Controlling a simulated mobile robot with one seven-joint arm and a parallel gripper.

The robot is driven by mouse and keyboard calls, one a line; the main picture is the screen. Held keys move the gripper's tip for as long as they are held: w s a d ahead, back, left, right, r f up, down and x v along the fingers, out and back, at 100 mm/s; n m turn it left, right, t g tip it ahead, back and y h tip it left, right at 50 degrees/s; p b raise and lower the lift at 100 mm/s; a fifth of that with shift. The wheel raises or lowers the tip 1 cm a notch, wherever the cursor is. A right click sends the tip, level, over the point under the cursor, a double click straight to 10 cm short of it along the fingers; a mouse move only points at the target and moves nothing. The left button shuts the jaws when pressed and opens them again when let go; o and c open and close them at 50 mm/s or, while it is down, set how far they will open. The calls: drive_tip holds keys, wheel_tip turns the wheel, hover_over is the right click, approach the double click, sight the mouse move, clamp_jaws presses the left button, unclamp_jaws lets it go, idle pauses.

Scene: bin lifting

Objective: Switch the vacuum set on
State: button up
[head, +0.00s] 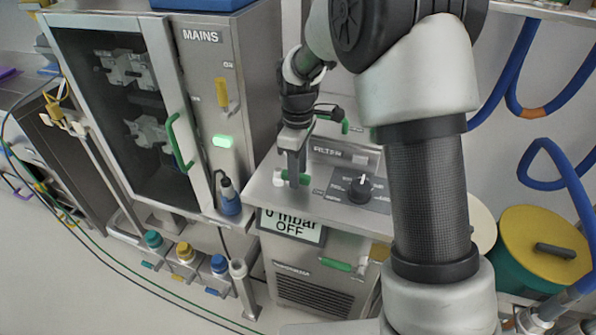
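The vacuum set (262,181) is a grey metal unit in the middle of the head view. Its display (291,227) reads "0 mbar OFF". A black rotary knob (360,187) with a white mark sits on its top panel, by small labels too small to read. My gripper (292,183) points down over the left part of this top, left of the knob and apart from it. The finger gap is not clear.
A cabinet (187,60) with a "MAINS" panel, yellow lever (222,93) and lit green lamp (222,141) stands left. A "FILTER" panel (330,152) is behind the knob. A yellow-lidded drum (535,235) and blue hoses (507,65) are right. My arm hides the unit's right side.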

drive_tip(key=shift+c, duration=0.2)
clamp_jaws()
